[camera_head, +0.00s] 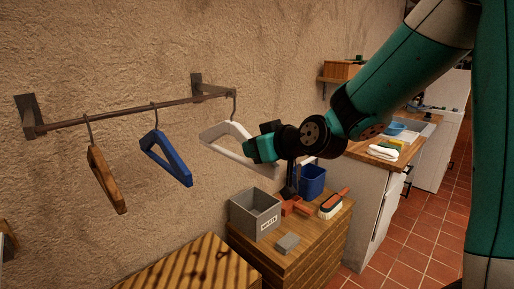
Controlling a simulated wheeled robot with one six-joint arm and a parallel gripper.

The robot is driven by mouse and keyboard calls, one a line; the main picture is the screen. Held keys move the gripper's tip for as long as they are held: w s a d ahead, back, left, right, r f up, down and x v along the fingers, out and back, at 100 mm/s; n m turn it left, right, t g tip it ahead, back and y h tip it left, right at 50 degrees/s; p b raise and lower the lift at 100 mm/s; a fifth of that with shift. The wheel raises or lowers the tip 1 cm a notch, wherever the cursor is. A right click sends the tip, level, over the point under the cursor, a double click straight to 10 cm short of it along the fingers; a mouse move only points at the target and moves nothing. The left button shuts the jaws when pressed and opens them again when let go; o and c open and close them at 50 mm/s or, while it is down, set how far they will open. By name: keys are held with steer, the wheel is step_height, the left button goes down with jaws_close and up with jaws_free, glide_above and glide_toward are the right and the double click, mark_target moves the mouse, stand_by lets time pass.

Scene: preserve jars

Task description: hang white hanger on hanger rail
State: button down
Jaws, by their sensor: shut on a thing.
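The white hanger (212,133) is near the right end of the hanger rail (120,112). My gripper (252,149) is shut on the hanger's right side. The hanger's metal hook reaches up to the rail's right end, by the wall bracket. I cannot tell whether the hook is over the rail or just in front of it. The hanger is tilted, its bar sloping down to the right, and part of it is hidden behind my gripper. A wooden hanger (105,180) and a blue hanger (168,162) hang from the rail to the left.
Below stands a wooden cabinet (270,261) with a grey box (252,222), a blue bin (312,180), a brush (331,206) and a grey block (288,243) on it. A striped wooden top (190,268) is at the front. The rail between the blue and white hangers is clear.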

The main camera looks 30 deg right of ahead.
mark_target(219, 139)
steer(key=shift+w+a+r+p, duration=0.1)
steer(key=shift+w+a+p, duration=0.85)
steer(key=shift+w, duration=1.3)
steer(key=shift+w+a+p, duration=0.55)
steer(key=shift+w+p, duration=0.75)
steer(key=shift+w, duration=0.95)
steer(key=shift+w+a+r+p, duration=0.1)
steer(key=shift+w+a+p, duration=0.85)
steer(key=shift+w, duration=1.3)
steer(key=shift+w+d+f, duration=0.15)
steer(key=shift+f, duration=0.4)
steer(key=shift+f+b, duration=0.75)
steer(key=shift+b, duration=0.3)
steer(key=c, duration=1)
jaws_free()
steer(key=shift+o, duration=0.2)
steer(key=shift+d, duration=0.1)
